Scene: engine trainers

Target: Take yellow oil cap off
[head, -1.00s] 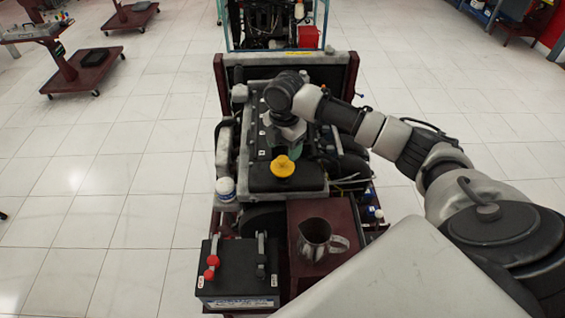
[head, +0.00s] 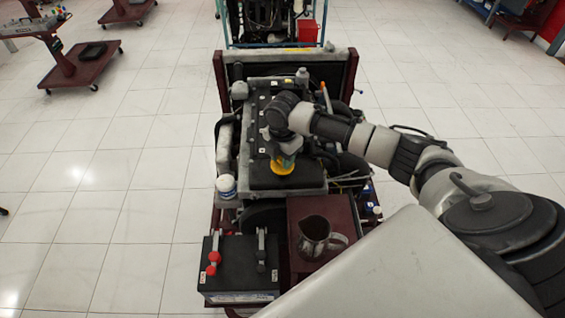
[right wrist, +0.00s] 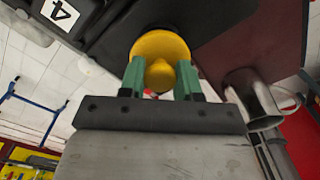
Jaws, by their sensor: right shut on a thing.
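The yellow oil cap (head: 283,165) sits on the front part of the dark engine cover (head: 262,178) in the head view. In the right wrist view the yellow oil cap (right wrist: 160,50) shows as a round disc with a raised grip. My right gripper (head: 285,155) is over it, and its green fingers (right wrist: 160,78) stand on both sides of the grip, shut on it. The cap looks seated on the engine; its underside is hidden. My left gripper is not in view.
A metal pitcher (head: 315,237) stands on a dark red stand in front of the engine. A black battery (head: 238,268) with red and dark terminal clamps is at front left.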

